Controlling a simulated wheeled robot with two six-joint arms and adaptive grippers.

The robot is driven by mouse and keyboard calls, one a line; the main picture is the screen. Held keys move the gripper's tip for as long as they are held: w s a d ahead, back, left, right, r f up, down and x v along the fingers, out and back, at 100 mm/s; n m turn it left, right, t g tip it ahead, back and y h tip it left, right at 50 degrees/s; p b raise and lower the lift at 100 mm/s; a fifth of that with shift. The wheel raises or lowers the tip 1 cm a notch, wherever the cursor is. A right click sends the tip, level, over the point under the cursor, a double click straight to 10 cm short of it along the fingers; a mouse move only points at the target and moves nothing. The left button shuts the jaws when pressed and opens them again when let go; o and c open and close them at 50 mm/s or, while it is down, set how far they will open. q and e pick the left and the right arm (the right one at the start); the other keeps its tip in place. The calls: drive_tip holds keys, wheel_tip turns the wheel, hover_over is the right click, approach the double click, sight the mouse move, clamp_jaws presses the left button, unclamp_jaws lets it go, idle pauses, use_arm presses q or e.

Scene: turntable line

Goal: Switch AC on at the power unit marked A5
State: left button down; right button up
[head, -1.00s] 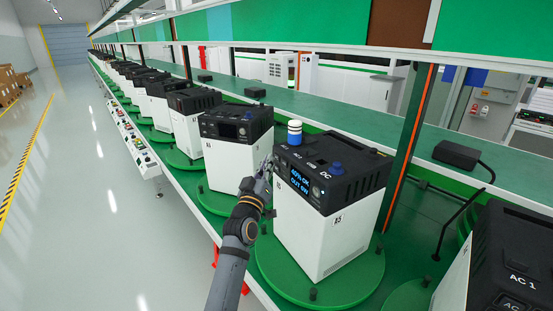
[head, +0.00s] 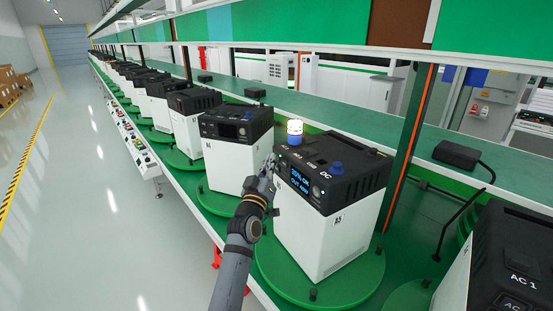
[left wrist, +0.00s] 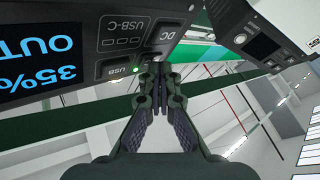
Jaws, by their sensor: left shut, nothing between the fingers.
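The nearest full power unit (head: 315,240) is a white box with a black top, standing on a green turntable disc (head: 345,291). Its side label (head: 337,220) appears to read A5. Its display (head: 300,181) shows 35% and an OUT line in blue; the display is upside down in the left wrist view (left wrist: 40,65). My left gripper (head: 268,170) is shut and empty at the panel's left edge. In the left wrist view its fingertips (left wrist: 160,82) are close to the USB and DC markings; contact cannot be told. My right gripper is out of view.
Another power unit (head: 238,155) stands just behind, close to my left gripper. Several more line up farther back. At the lower right is a unit marked AC 1 (head: 510,285). A green-orange post (head: 410,145) stands behind. The aisle floor (head: 100,230) at left is clear.

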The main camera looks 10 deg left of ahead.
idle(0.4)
use_arm(q)
drive_tip(key=shift+s+a, duration=0.5)
drive_tip(key=s+a+p, duration=0.2)
drive_tip(key=s+a, duration=0.1)
drive_tip(key=shift+s+a, duration=0.25)
drive_tip(key=shift+a, duration=0.1)
idle(0.6)
